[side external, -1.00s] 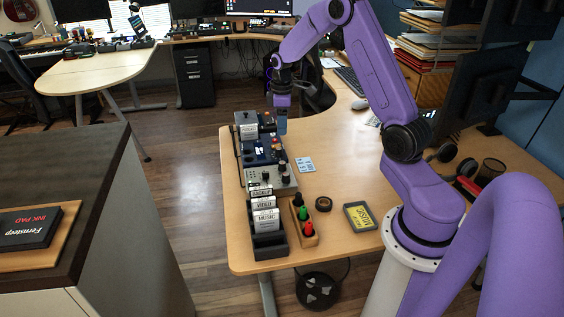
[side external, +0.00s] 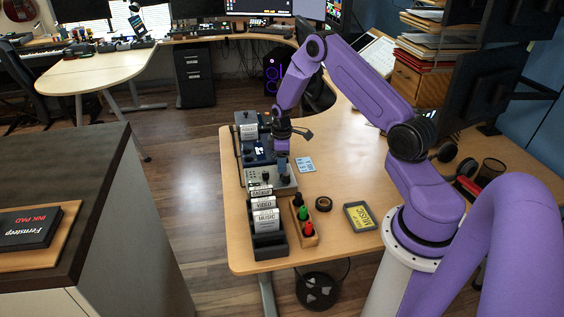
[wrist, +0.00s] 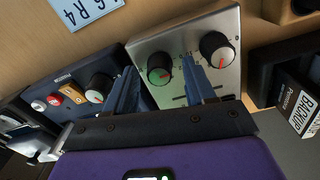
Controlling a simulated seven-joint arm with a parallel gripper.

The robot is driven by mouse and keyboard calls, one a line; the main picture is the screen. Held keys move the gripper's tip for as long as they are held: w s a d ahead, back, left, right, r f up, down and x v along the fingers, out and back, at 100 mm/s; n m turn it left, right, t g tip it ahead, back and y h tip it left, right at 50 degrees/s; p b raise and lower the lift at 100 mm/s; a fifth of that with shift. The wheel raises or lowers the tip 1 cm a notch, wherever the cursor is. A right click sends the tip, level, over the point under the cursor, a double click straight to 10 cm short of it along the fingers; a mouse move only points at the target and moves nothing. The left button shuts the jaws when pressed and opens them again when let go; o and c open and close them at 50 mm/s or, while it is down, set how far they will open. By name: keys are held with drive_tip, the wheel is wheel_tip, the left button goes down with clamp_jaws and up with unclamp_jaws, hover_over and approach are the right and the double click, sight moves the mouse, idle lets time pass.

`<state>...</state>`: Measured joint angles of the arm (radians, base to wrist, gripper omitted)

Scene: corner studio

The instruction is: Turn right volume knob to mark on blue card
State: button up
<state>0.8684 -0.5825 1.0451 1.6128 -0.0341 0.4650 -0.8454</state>
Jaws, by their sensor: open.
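A silver box (wrist: 198,45) carries two black knobs, and it also shows in the side view (side external: 284,187). One knob has a green cap (wrist: 160,68) with a red pointer. The other, to its right in the wrist view, has a pale cap (wrist: 217,48) with a red pointer. I cannot tell for sure which is the right volume knob. My gripper (wrist: 160,67) is open, one finger on each side of the green-capped knob; contact is unclear. In the side view my gripper (side external: 282,168) is low over the box. The blue card (wrist: 88,9) lies flat, partly cut off, reading "R4"; it also shows in the side view (side external: 305,164).
A blue device (wrist: 70,95) with knobs and buttons adjoins the silver box. A black card holder (side external: 270,246) and a wooden tray of coloured stampers (side external: 305,237) stand nearby.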

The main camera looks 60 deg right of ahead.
drive_tip(key=shift+f, duration=0.2)
clamp_jaws()
drive_tip(key=shift+m, duration=0.3)
drive_tip(key=m, duration=0.6)
drive_tip(key=shift+m, duration=0.3)
drive_tip(key=m, duration=0.3)
drive_tip(key=shift+m, duration=2.2)
